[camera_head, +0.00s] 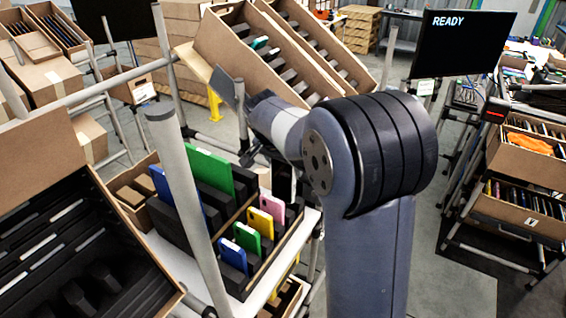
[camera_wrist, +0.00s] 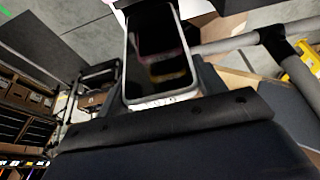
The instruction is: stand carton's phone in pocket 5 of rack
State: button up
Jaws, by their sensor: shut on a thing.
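The wrist view shows a phone (camera_wrist: 160,50) with a dark glossy screen and pale frame, held in my gripper (camera_wrist: 160,105). In the head view the dark phone (camera_head: 283,183) hangs below my gripper (camera_head: 268,160), just behind the row of standing phones. The rack (camera_head: 262,268) holds blue (camera_head: 232,254), green (camera_head: 247,238), yellow (camera_head: 260,222) and pink (camera_head: 272,206) phones in a row from near to far. The held phone's lower end is beside the far end of this row; I cannot tell whether it is inside a pocket. A tilted carton (camera_head: 150,245) with dark dividers is at lower left.
Larger green (camera_head: 208,172) and blue (camera_head: 162,186) flat items stand in black slots left of the row. A grey post (camera_head: 190,200) rises in front of them. More tilted cartons (camera_head: 232,55) are behind my arm. A READY screen (camera_head: 462,45) is at upper right.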

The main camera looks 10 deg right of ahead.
aim_at(284, 190)
jog(key=shift+f+b, duration=3.6)
jog(key=shift+f, duration=0.8)
jog(key=shift+f, duration=0.25)
jog(key=o, duration=1)
jog(key=shift+r, duration=0.1)
jog(key=v, duration=1)
jog(key=shift+s+a+r+b, duration=0.15)
jog(key=shift+r+b, duration=0.15)
jog(key=shift+b, duration=0.05)
